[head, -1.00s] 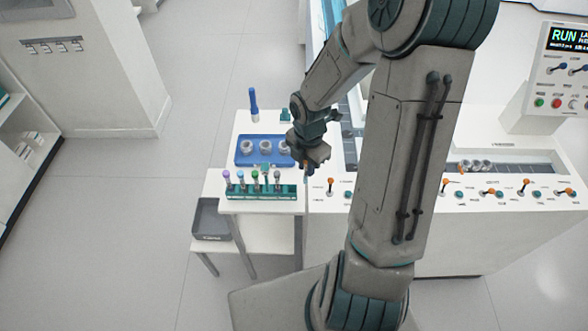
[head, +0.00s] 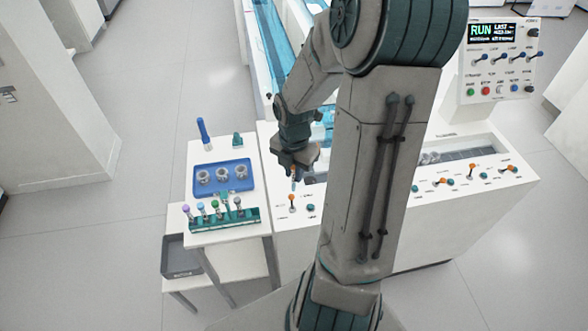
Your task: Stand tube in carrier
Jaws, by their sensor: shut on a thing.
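My gripper (head: 294,165) is shut on a tube with an orange cap (head: 293,171). The tube's pale body hangs below the fingers, above the left end of the white track bench. Round grey carriers (head: 203,176) stand in a row on the blue tray (head: 211,191) to the left of my gripper. More grey round pieces, which look like carriers (head: 430,157), sit in the recessed lane behind my arm on the right. A green rack (head: 238,222) holds several tubes with coloured caps at the front of the side table.
The white bench (head: 290,237) has orange-tipped levers (head: 291,198) along its front. A control panel (head: 500,60) reads RUN at the upper right. A blue upright object (head: 204,132) stands behind the blue tray. A grey bin (head: 180,258) sits below the side table.

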